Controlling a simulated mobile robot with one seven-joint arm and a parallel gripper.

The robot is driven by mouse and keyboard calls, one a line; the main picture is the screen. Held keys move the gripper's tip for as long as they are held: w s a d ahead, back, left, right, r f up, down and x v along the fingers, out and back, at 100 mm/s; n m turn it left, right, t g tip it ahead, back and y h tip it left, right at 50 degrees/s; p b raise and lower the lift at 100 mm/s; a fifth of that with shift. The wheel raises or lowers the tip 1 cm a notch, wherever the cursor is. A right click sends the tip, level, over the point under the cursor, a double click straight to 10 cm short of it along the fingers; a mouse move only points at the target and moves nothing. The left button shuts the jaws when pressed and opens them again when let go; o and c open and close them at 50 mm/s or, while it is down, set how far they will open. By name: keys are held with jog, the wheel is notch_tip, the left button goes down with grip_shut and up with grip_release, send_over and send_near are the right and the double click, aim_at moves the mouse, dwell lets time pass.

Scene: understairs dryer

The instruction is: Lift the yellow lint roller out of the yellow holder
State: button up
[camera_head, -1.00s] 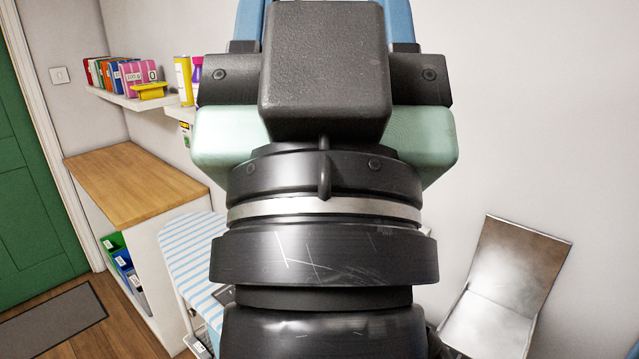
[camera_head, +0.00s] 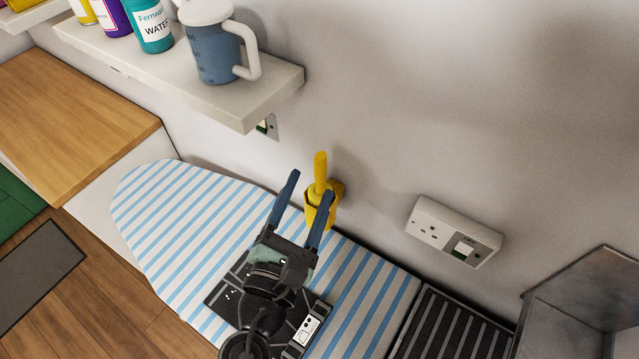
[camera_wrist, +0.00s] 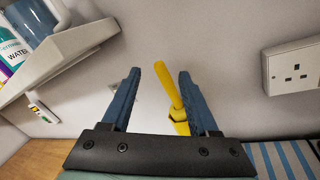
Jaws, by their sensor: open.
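The yellow lint roller (camera_head: 321,172) stands in the yellow holder (camera_head: 333,207), its handle sticking up, against the wall behind the striped ironing board. In the wrist view the roller handle (camera_wrist: 168,86) shows between my fingers, nearer the right one, and leans a little to the left. The holder (camera_wrist: 180,126) is partly hidden there behind the right finger and gripper body. My gripper (camera_head: 309,182) is open and empty, its two blue fingers pointing towards the wall and the roller. In the wrist view my gripper (camera_wrist: 159,75) also shows its fingers spread apart.
A white shelf (camera_head: 215,100) with a blue jug (camera_head: 213,55) and bottles juts out at upper left. The blue-striped ironing board (camera_head: 180,215) lies below. A double socket (camera_head: 452,231) is on the wall at right.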

aim_at(318, 177)
jog(key=s+f+n, duration=0.4)
jog(key=f+n, duration=0.1)
jog(key=n, duration=0.1)
jog(key=shift+n+y, duration=0.3)
jog(key=shift+n, duration=0.1)
jog(key=x, duration=0.2)
jog(key=p+x, duration=0.1)
jog(key=x, duration=0.1)
jog(key=a+p+x, duration=0.1)
jog(key=x, duration=0.1)
jog(key=shift+w+d, duration=0.1)
jog(key=shift+w, duration=0.3)
jog(key=shift+a+p+x, duration=0.2)
jog(key=shift+p+x, duration=0.45)
jog(key=shift+x, duration=2.2)
jog(key=shift+w, duration=0.1)
grip_shut()
jog(key=shift+r, duration=0.1)
